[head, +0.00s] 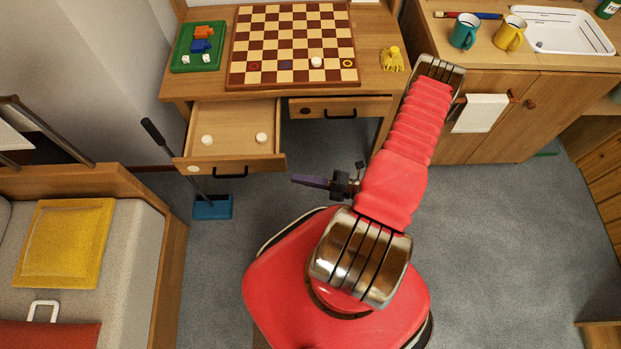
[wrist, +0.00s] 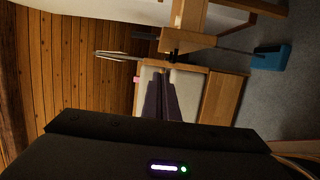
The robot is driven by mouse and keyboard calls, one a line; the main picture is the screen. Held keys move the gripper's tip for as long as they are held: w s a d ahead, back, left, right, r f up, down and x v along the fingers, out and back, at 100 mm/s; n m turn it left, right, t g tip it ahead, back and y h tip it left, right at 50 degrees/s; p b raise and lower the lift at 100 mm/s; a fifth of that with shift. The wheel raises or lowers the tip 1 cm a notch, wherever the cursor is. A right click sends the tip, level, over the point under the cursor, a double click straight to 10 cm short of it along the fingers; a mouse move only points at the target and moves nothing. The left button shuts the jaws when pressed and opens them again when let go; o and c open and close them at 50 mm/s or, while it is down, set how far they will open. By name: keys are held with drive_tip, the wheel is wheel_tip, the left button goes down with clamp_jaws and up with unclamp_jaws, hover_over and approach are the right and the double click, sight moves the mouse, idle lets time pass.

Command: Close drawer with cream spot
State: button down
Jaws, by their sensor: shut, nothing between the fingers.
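The left desk drawer (head: 230,164) is pulled well out, with a cream spot (head: 193,169) at the left of its front and a black handle (head: 230,171). Two white discs (head: 207,140) (head: 261,137) lie inside it. The right drawer (head: 360,106) has a dark reddish spot and sits nearly flush under the desk. My gripper (head: 296,179) is shut and empty, its purple fingers pointing left, just right of the open drawer's front corner in the head view and apart from it. The fingers also show in the wrist view (wrist: 160,85).
A blue dustpan (head: 212,207) with a long dark handle (head: 162,142) stands below the drawer's left end. A bed with a yellow cushion (head: 64,243) fills the lower left. A checkerboard (head: 292,45) lies on the desk. Carpet is clear in front of the drawer's right part.

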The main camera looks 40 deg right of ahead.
sight(284, 165)
drive_tip(key=shift+w+a, duration=0.2)
drive_tip(key=shift+w, duration=1.05)
drive_tip(key=shift+w+a, duration=0.2)
drive_tip(key=shift+w, duration=1.05)
drive_tip(key=shift+w+a, duration=0.2)
drive_tip(key=shift+w, duration=1.05)
